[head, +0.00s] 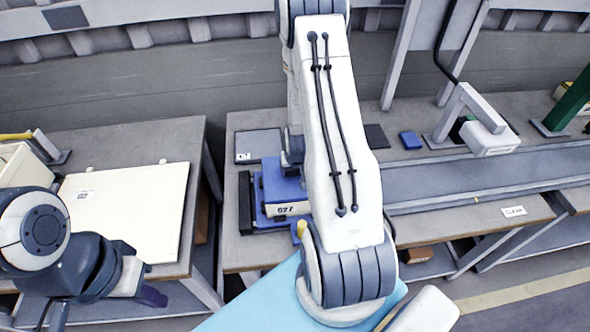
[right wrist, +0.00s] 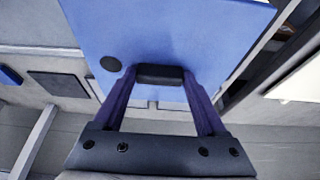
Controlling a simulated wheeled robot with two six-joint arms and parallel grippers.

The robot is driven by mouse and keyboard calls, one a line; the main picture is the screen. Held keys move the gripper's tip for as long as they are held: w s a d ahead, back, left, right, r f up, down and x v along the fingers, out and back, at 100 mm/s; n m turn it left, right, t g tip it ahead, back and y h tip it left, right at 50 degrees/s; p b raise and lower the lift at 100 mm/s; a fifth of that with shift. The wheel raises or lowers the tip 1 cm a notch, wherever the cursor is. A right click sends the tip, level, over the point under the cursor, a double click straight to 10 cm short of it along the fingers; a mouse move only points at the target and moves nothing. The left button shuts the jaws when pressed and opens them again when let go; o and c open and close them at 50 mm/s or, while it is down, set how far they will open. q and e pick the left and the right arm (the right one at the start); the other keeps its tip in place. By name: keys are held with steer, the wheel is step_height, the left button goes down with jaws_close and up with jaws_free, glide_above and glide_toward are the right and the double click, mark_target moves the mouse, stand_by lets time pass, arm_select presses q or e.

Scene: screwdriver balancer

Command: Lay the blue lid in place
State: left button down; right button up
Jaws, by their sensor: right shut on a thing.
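The blue lid (right wrist: 215,35) fills the upper part of the right wrist view, with a dark handle (right wrist: 160,76) and a round dark spot. My right gripper (right wrist: 160,70) is shut on that handle, one finger at each side.
A cream panel (head: 125,215) lies on the left table. A grey flat plate (head: 258,146) lies behind the blue unit. A small blue block (head: 410,140) and a grey conveyor track (head: 470,180) are to the right. A gap separates the two tables.

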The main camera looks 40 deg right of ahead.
stand_by(0.3)
steer(key=o, duration=1.6)
steer(key=shift+s+r, duration=0.15)
steer(key=shift+r, duration=0.4)
steer(key=shift+b+v, duration=0.5)
steer(key=shift+v, duration=4.2)
steer(key=shift+a, duration=0.1)
